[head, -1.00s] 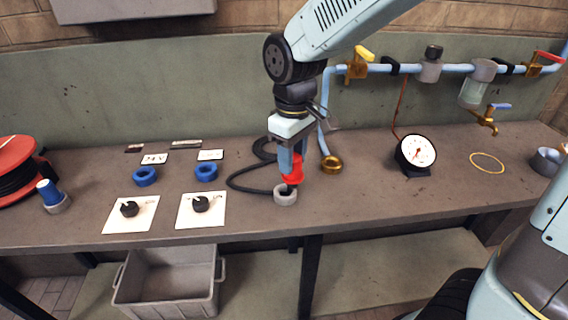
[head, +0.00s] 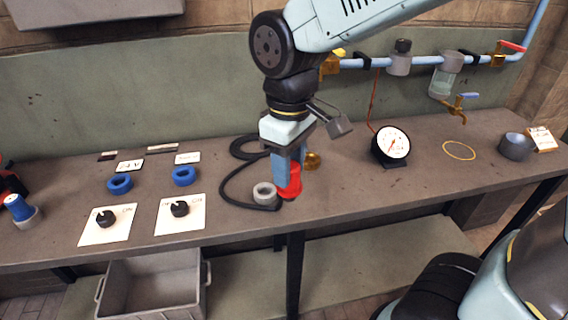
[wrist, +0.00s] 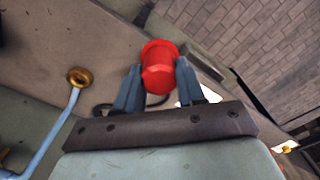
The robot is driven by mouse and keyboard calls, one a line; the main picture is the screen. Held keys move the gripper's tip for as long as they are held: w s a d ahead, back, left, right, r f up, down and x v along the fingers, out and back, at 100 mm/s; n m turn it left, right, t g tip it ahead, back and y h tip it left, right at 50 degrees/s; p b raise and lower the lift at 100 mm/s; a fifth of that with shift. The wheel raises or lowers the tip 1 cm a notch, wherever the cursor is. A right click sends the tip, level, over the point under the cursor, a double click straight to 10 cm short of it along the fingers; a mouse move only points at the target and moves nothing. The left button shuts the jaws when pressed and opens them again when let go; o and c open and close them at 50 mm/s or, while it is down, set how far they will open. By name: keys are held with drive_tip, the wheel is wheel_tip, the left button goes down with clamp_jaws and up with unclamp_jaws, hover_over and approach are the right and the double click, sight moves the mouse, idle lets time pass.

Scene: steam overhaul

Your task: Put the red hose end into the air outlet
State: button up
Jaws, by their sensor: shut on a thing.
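The red hose end (head: 290,184) is held between the fingers of my gripper (head: 288,170), right of the grey ring holder and near the bench's front edge. In the wrist view, the red hose end (wrist: 159,68) shows between both blue-grey fingers. A black hose (head: 232,184) curves over the bench from it. The air outlet appears to be the brass fitting (head: 313,160) at the foot of the light-blue pipe, partly hidden behind my gripper in the head view. In the wrist view, the brass ring (wrist: 80,77) shows clearly to the left, apart from the hose end, its opening empty.
The grey ring holder (head: 264,194) is empty. Two blue rings (head: 184,176) and two dial plates (head: 180,220) lie to the left. A pressure gauge (head: 391,146) stands right of the outlet. The wall pipe with valves (head: 368,63) runs behind. Bench space (head: 370,195) in front of the gauge is clear.

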sight(289, 193)
drive_tip(key=shift+f, duration=0.1)
drive_tip(key=shift+f, duration=3.45)
drive_tip(key=shift+w, duration=0.15)
drive_tip(key=w+d, duration=0.2)
drive_tip(key=w, duration=0.9)
drive_tip(key=shift+w+d, duration=0.25)
drive_tip(key=shift+d, duration=0.05)
drive_tip(key=shift+w, duration=0.1)
drive_tip(key=w+d, duration=0.2)
drive_tip(key=w, duration=0.9)
drive_tip(key=shift+w+d, duration=0.25)
drive_tip(key=shift+d, duration=0.1)
drive_tip(key=shift+w+d, duration=0.15)
drive_tip(key=shift+w, duration=0.55)
drive_tip(key=shift+w+d, duration=0.15)
drive_tip(key=shift+w, duration=0.55)
drive_tip(key=shift+f, duration=1.7)
